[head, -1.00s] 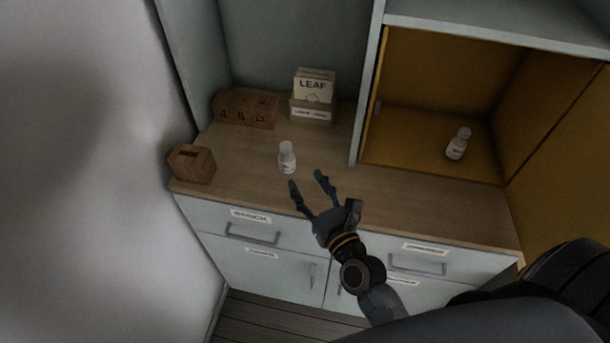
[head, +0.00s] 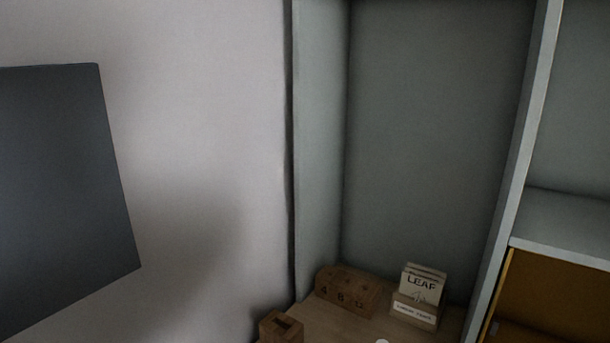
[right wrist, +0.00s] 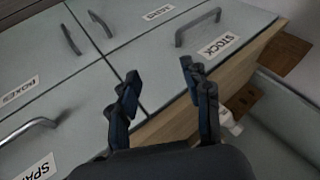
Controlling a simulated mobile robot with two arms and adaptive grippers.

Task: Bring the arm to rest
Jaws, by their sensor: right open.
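My right gripper (right wrist: 160,88) shows in the right wrist view with its two fingers apart and nothing between them. It is in front of the pale cabinet fronts (right wrist: 50,60), which carry handles and labels such as "STOCK" and "SPA...". I cannot tell whether it touches them. No gripper or arm shows in the head view. My left gripper is in neither view.
In the head view, a wooden number block (head: 345,291), a "LEAF" card box (head: 420,296) and a small wooden box (head: 281,328) stand on the counter (head: 335,325). A white bottle top (head: 382,341) shows at the bottom edge. A dark panel (head: 65,195) hangs on the left wall.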

